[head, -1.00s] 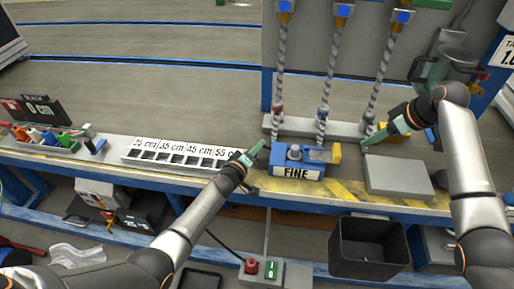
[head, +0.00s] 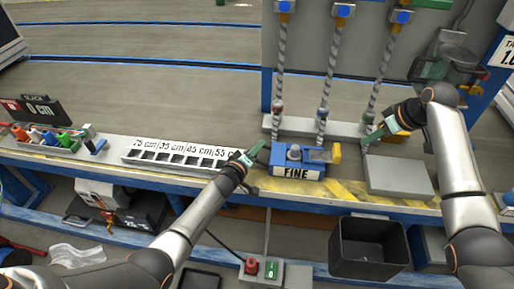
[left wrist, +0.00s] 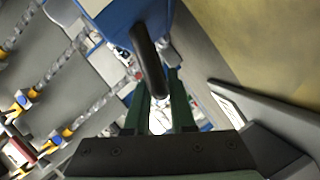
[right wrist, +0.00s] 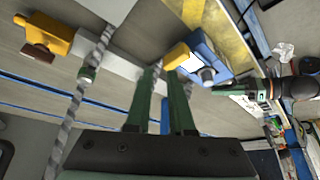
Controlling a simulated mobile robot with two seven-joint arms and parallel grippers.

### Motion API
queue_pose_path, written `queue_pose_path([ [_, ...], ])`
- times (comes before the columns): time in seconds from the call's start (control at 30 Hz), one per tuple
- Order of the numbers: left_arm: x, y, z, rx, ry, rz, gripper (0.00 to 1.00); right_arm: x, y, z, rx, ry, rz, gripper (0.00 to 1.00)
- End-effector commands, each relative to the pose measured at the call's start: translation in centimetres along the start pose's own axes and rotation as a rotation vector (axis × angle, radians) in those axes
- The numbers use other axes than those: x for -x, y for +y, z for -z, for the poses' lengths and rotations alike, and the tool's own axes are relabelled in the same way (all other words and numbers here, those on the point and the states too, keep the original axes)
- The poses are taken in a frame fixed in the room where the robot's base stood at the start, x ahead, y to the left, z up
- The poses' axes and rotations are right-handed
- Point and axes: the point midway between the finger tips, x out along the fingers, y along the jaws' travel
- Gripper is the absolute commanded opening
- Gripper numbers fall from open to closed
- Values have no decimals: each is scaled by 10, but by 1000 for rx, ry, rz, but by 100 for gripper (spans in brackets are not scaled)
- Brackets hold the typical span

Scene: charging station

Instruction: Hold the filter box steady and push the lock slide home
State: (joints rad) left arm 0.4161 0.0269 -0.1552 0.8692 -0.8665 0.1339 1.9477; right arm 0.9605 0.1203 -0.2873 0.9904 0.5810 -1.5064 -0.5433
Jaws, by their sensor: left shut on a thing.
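The filter box (head: 297,172), blue with a "FINE" label, sits upright on the bench. The yellow lock slide (head: 336,153) sticks out at the right end of its top. My left gripper (head: 257,150) is at the box's left end. In the left wrist view its fingers (left wrist: 160,100) are shut on the box's black handle (left wrist: 148,60). My right gripper (head: 370,142) is right of the slide, apart from it. In the right wrist view its fingers (right wrist: 163,90) are open with a narrow, empty gap. The slide (right wrist: 177,55) and box (right wrist: 210,52) appear beyond the tips.
Spiral rods (head: 321,75) hang behind the box. A grey flat block (head: 399,178) lies on the bench to the right. A labelled slotted rack (head: 180,155) stands to the left. A black bin (head: 368,262) and a button box (head: 262,270) are below the front edge.

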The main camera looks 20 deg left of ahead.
Motion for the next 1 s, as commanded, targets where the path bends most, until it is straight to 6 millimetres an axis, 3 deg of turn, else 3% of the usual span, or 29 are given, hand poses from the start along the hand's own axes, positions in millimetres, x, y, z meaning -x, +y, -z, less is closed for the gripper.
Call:
queue_pose_path([
  [0.17,0,-2,0,-5,0,5,0,-22,-6,10,-229,-21,-115,0],
  [0.43,0,-2,0,-5,0,5,0,-40,-10,23,-501,9,-270,0],
  [0.73,0,-2,0,-5,0,5,0,-52,-10,22,-572,26,-312,0],
  [1.0,0,-2,0,-5,0,5,0,-85,-11,4,-571,23,-310,0],
])
